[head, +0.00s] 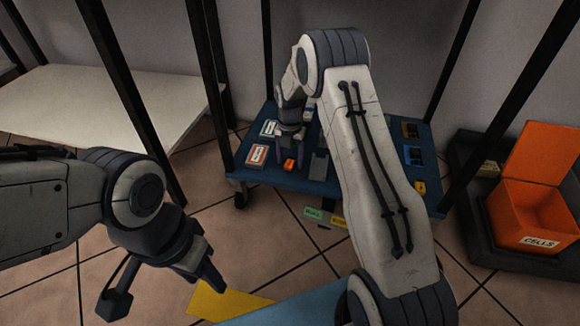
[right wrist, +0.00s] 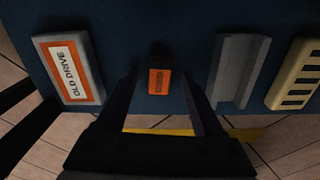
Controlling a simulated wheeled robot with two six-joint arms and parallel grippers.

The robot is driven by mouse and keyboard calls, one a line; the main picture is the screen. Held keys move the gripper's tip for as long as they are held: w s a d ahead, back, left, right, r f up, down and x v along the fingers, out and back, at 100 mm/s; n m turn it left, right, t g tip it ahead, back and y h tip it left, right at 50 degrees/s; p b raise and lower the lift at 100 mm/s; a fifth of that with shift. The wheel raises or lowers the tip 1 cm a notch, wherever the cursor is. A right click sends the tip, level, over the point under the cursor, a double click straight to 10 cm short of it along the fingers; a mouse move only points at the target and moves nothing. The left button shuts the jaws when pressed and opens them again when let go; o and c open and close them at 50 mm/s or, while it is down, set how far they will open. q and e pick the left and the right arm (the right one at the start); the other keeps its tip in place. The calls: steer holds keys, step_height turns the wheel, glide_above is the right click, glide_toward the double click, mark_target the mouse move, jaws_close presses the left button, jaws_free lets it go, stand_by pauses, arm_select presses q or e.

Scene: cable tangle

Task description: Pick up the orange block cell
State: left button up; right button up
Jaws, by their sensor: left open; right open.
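The orange block cell (head: 289,165) is a small orange block with a dark end, lying on the blue cart shelf (head: 235,160). In the right wrist view the cell (right wrist: 158,84) lies near the shelf's edge, centred between the fingertips of my right gripper (right wrist: 158,92). My right gripper (head: 290,138) is open and empty, pointing down over the shelf close to the cell. I cannot tell its exact height above the cell. My left gripper (head: 160,284) is open and empty, out over the floor at the lower left.
In the wrist view, a white OLD DRIVE box (right wrist: 70,68) lies left of the cell. A grey channel piece (right wrist: 238,70) and a cream slotted block (right wrist: 296,75) lie to its right. An orange bin labelled CELLS (head: 530,215) stands at far right. Dark posts flank the cart.

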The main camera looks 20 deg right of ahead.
jaws_close()
